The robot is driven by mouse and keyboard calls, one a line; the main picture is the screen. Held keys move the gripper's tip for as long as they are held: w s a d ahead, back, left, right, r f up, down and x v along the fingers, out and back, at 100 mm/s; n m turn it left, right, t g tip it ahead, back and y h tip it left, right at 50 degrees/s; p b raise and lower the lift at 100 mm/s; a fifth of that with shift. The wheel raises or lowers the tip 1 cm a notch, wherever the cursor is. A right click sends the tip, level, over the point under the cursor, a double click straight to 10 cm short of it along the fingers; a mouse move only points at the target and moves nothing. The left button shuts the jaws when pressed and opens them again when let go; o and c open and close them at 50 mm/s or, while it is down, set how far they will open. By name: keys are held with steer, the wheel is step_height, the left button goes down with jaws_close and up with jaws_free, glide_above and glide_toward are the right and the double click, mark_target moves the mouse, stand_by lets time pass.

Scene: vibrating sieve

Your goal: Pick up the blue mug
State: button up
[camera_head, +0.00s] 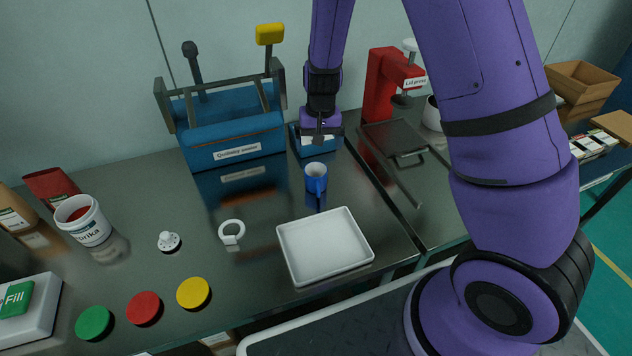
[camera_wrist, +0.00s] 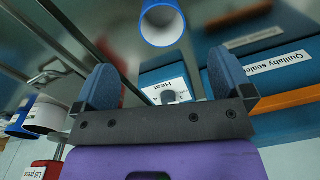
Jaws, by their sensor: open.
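The blue mug (camera_head: 316,180) stands upright on the dark metal worktop, behind the white tray. Its inside is pale, and its handle seems to face the front. In the wrist view the mug (camera_wrist: 162,22) is at the top edge, partly cut off, beyond the fingertips and between their lines. My gripper (camera_head: 322,136) is above and behind the mug, close to a small blue box. In the wrist view my gripper (camera_wrist: 162,82) has its two blue-grey fingers spread wide with nothing between them. The gripper is apart from the mug.
A small blue box (camera_head: 312,147) is behind the mug. The white tray (camera_head: 325,246) and a white ring (camera_head: 232,228) lie in front. The worktop just around the mug is clear.

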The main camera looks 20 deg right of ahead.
mark_target(316, 180)
steer(key=f, duration=0.8)
steer(key=shift+w+f, duration=0.25)
steer(key=shift+f, duration=0.1)
steer(key=shift+s+a+f, duration=0.1)
steer(key=shift+a+f, duration=0.05)
steer(key=shift+f, duration=1.2)
steer(key=shift+s+a+f, duration=0.1)
steer(key=shift+f, duration=1.25)
steer(key=c, duration=1)
steer(key=shift+r, duration=0.15)
